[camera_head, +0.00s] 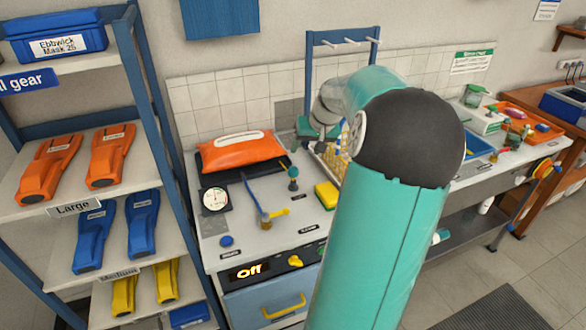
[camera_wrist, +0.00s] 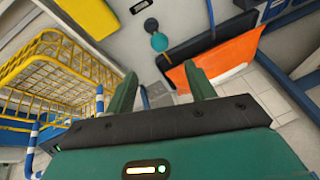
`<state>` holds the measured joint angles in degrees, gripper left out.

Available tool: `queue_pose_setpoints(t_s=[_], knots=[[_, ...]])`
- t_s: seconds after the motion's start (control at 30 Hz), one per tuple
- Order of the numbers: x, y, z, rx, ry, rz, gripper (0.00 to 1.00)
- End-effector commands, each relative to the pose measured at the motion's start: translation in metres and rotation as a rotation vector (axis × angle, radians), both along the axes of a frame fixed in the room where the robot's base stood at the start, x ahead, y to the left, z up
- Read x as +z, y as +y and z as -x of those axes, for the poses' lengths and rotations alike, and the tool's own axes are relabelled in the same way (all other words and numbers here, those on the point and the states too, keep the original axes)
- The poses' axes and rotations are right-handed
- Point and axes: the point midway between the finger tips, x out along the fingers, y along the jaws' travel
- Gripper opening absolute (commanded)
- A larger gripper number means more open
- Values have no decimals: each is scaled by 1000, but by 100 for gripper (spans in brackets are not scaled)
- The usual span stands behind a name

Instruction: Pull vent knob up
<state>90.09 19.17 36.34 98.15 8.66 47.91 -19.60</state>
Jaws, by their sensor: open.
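Which control is the vent knob I cannot tell for sure, as the labels are too small to read. A teal round knob on a short stem (camera_head: 293,184) stands on the bench in front of the orange pouch. It also appears as a teal disc in the wrist view (camera_wrist: 159,42), beyond my fingertips. A low blue knob (camera_head: 227,240) sits at the bench's front left. A yellow lever valve (camera_head: 268,218) stands between them. My gripper (camera_wrist: 160,72) is open and empty, apart from the teal knob. In the head view my arm hides part of the bench.
An orange pouch (camera_head: 240,149) lies on a dark mat behind the controls. A round gauge (camera_head: 215,199) is at left, a yellow block (camera_head: 327,195) at right. A yellow wire basket (camera_wrist: 65,75) is close left of my gripper. A blue-framed shelf (camera_head: 150,75) flanks the bench.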

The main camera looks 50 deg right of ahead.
Motion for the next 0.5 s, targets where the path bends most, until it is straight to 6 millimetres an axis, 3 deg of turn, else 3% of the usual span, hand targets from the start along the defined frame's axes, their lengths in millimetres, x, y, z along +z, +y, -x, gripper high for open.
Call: queue_pose_setpoints(t_s=[0.5], knots=[[-90, -7, -43, 3, 0, -5, 54]])
